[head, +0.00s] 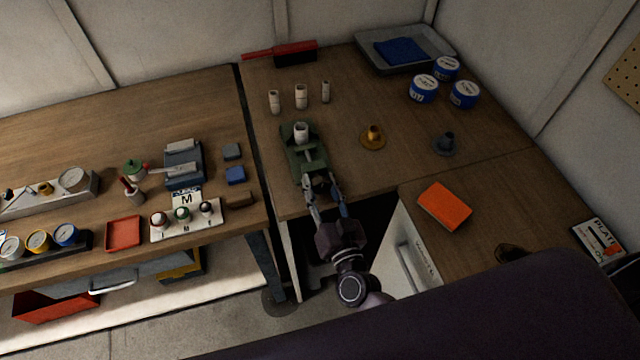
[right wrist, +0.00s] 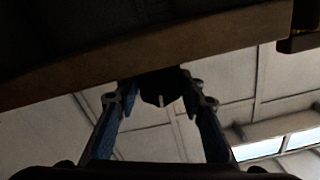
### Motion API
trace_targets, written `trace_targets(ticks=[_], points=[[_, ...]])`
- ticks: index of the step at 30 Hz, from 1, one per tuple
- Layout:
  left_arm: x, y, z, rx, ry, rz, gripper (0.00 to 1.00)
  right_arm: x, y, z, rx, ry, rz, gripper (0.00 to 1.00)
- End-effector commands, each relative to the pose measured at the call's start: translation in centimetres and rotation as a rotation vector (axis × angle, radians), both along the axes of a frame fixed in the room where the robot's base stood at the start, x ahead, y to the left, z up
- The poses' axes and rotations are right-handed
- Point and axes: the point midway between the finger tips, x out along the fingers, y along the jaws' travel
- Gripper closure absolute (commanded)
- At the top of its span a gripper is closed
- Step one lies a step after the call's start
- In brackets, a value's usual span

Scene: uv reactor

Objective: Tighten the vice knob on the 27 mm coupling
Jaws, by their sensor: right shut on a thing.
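The green vice (head: 303,150) stands near the front edge of the middle table. A white cylindrical coupling (head: 301,132) sits upright at its far end; I cannot read its size. My right gripper (head: 321,182) is at the near end of the vice, its fingers on either side of the knob, which they mostly hide. In the right wrist view a dark knob (right wrist: 161,88) sits between the two fingertips (right wrist: 160,98), below the table edge (right wrist: 190,40). The right gripper is shut on the knob. My left gripper is not in view.
Several white cylinders (head: 301,96) stand behind the vice. A brass flanged part (head: 373,138) and a grey one (head: 446,144) stand to its right. An orange block (head: 445,206) lies on the right-hand bench. A gap separates the left table from the middle one.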

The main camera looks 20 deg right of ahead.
Motion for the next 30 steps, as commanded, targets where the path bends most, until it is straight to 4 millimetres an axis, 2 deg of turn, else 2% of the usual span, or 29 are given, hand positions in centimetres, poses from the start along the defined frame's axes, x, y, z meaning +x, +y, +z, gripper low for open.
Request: trace_targets(ticks=[5, 14, 15, 19, 30], points=[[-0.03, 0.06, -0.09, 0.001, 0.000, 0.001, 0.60, -0.04, 0.02, -0.08, 0.082, 0.005, 0.000, 0.88], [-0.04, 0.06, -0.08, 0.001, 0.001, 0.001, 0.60, -0.05, 0.01, -0.08, 0.090, 0.005, 0.000, 0.88], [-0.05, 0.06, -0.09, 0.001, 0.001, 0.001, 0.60, -0.05, 0.01, -0.08, 0.089, 0.005, 0.000, 0.60], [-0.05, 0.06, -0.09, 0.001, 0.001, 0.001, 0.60, -0.04, 0.01, -0.07, 0.089, 0.005, 0.001, 0.46], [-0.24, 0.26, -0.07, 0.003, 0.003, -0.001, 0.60, -0.02, 0.00, -0.05, 0.073, 0.003, 0.000, 0.45]])
